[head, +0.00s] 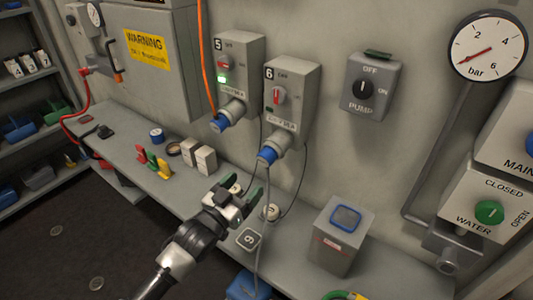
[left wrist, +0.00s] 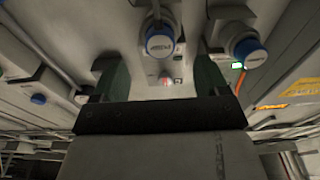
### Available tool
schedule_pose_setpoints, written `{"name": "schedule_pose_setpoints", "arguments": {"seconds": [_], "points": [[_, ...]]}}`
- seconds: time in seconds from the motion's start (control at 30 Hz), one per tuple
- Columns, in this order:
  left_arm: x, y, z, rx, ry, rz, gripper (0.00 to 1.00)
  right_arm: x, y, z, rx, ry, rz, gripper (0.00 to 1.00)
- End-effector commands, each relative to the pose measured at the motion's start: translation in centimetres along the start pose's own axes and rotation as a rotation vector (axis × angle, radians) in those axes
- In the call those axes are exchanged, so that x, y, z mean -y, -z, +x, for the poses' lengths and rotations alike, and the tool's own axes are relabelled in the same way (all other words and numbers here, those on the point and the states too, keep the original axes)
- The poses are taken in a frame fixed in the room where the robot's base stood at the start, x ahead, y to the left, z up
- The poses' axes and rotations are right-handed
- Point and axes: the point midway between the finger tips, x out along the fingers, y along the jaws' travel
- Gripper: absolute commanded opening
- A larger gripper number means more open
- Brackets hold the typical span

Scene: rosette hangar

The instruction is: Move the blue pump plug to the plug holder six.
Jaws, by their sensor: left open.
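A blue plug (head: 267,155) sits in the outlet under wall box 6 (head: 290,100). A grey cable hangs from it towards a blue object (head: 248,288) at the bottom edge. Another blue plug (head: 218,124) sits under wall box 5. I cannot read which is the pump plug. A small plate (head: 249,238) marked 6 or 9 lies on the shelf; it may belong to the holder. My left gripper (head: 242,189) is open and empty, below and left of box 6's plug. In the left wrist view, that plug (left wrist: 160,42) appears between the fingers, apart from them. My right gripper is out of view.
A grey box with a blue top (head: 342,240) stands on the shelf to the right. White blocks (head: 199,157) and coloured items (head: 152,161) stand to the left. An orange cable (head: 205,60) and thin dark cables hang near the boxes. The pump switch (head: 373,88) is on the wall.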

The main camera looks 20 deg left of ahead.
Motion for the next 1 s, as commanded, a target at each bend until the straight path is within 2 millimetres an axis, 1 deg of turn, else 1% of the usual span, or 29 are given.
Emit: {"name": "schedule_pose_setpoints", "arguments": {"seconds": [0.03, 0.13, 0.43, 0.57, 0.67, 0.9, 1.0], "points": [[0.0, 0.6, 0.2, -0.022, -0.007, 0.0, 0.74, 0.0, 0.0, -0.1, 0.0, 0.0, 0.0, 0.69], [0.1, 1.0, 0.4, -0.041, -0.013, 0.0, 0.74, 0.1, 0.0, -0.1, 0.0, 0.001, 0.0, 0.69], [0.1, 0.9, 0.4, -0.04, -0.012, 0.0, 0.74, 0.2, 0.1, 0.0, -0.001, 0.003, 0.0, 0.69], [0.1, 0.8, 1.1, -0.04, -0.012, 0.0, 0.74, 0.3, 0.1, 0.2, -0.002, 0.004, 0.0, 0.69], [0.0, 0.8, 2.1, -0.041, -0.012, 0.0, 0.74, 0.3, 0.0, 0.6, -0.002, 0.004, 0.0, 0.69], [0.0, 1.0, 5.7, -0.042, -0.012, 0.001, 0.74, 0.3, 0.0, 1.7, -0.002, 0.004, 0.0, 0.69], [0.0, 1.1, 7.0, -0.04, -0.011, 0.0, 0.74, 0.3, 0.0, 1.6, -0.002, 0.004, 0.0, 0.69]]}}
